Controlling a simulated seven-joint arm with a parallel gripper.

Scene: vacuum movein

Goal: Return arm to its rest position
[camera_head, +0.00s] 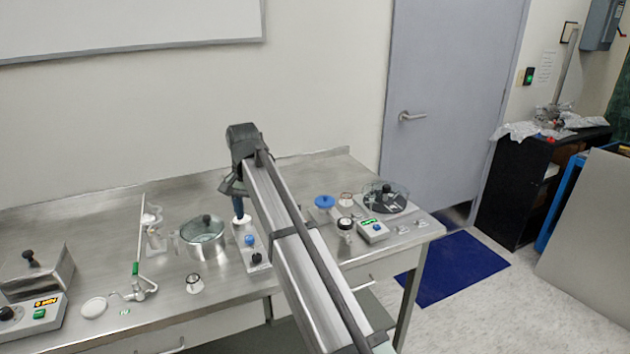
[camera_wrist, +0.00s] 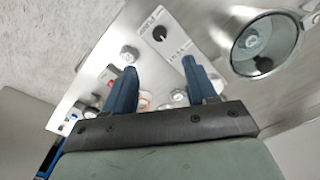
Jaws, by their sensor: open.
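My gripper (camera_head: 238,205) hangs fingers-down over the steel bench (camera_head: 110,215), left of centre in the head view and mostly behind my own arm. In the wrist view its two blue fingers (camera_wrist: 162,88) stand apart, with nothing visible held between them. A box with a blue and a black knob (camera_head: 254,252) sits just in front of the gripper in the head view. A lidded glass-topped pot (camera_head: 203,236) stands to its left. Part of the bench behind my arm is hidden.
Right of my arm stand a blue-capped vessel (camera_head: 325,203), a green-display device (camera_head: 373,230) and a round glass dish (camera_head: 387,197). At left are a clamp stand with a green part (camera_head: 136,268) and a heater with an orange display (camera_head: 40,312). The wall is behind.

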